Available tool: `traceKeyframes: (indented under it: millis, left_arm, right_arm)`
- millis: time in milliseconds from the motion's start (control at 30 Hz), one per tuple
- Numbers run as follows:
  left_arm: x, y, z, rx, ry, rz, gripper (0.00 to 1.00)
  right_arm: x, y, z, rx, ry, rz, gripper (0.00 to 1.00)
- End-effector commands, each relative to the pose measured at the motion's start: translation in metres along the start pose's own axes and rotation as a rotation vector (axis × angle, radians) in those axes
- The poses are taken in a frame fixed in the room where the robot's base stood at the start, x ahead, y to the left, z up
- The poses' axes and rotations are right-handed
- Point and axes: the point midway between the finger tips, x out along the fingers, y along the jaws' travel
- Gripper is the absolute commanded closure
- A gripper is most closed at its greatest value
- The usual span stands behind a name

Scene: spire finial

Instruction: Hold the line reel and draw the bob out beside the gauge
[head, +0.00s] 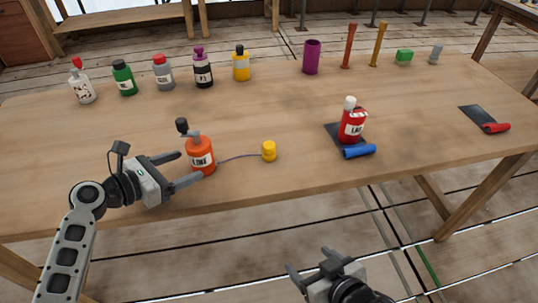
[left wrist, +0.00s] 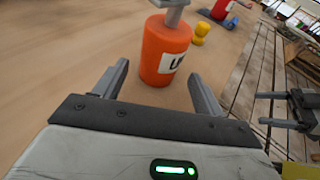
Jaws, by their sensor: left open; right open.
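The orange line reel (head: 201,156) stands upright on the table with a dark knob on top; its label is partly readable. It also shows in the left wrist view (left wrist: 163,55). A thin line runs right from it to the small yellow bob (head: 269,151), which stands on the table and shows in the left wrist view (left wrist: 201,30). My left gripper (head: 191,166) is open, its fingertips on either side of the reel, not closed on it. My right gripper (head: 307,261) is open and empty, in front of the table edge. I cannot tell which object is the gauge.
A red bottle (head: 352,124) stands on a dark mat (head: 333,132) with a blue roll (head: 359,151), right of the bob. Several bottles, a purple cup (head: 312,57) and two posts line the back. A second mat (head: 481,116) has a red roll (head: 496,128).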

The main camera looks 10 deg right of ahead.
Motion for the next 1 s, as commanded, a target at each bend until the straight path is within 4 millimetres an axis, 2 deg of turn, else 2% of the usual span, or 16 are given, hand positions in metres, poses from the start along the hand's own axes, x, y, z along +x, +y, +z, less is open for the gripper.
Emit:
traceKeyframes:
  millis: [67,100,300,500,767,800,900,1000]
  left_arm:
    - [0.014,0.000,-0.003,0.004,-0.002,-0.001,0.30]
    - [0.018,0.000,0.001,0.000,-0.002,0.000,0.30]
    - [0.039,0.000,0.000,0.001,0.000,-0.001,0.30]
    - [0.048,0.000,0.000,0.003,0.000,0.000,0.30]
    - [0.049,0.000,0.000,0.004,0.001,0.000,0.30]
    - [0.049,0.000,0.000,0.004,0.001,0.000,0.35]
    - [0.049,0.000,0.000,0.003,0.001,0.000,0.61]
    - [0.049,0.000,0.000,0.003,0.001,0.000,0.61]
  right_arm:
    - [0.004,-0.001,0.007,0.002,0.001,-0.005,0.26]
    - [0.001,-0.002,0.002,0.002,0.001,-0.006,0.26]
    - [0.000,-0.003,0.004,0.005,0.001,-0.009,0.26]
    - [0.001,-0.003,0.003,0.007,0.004,-0.010,0.26]
    - [0.001,-0.004,0.001,0.013,0.010,-0.010,0.26]
    - [0.001,-0.004,0.001,0.014,0.011,-0.010,0.26]
    - [0.002,-0.004,-0.001,0.017,0.014,-0.009,0.26]
    - [0.002,-0.005,-0.002,0.019,0.016,-0.009,0.26]
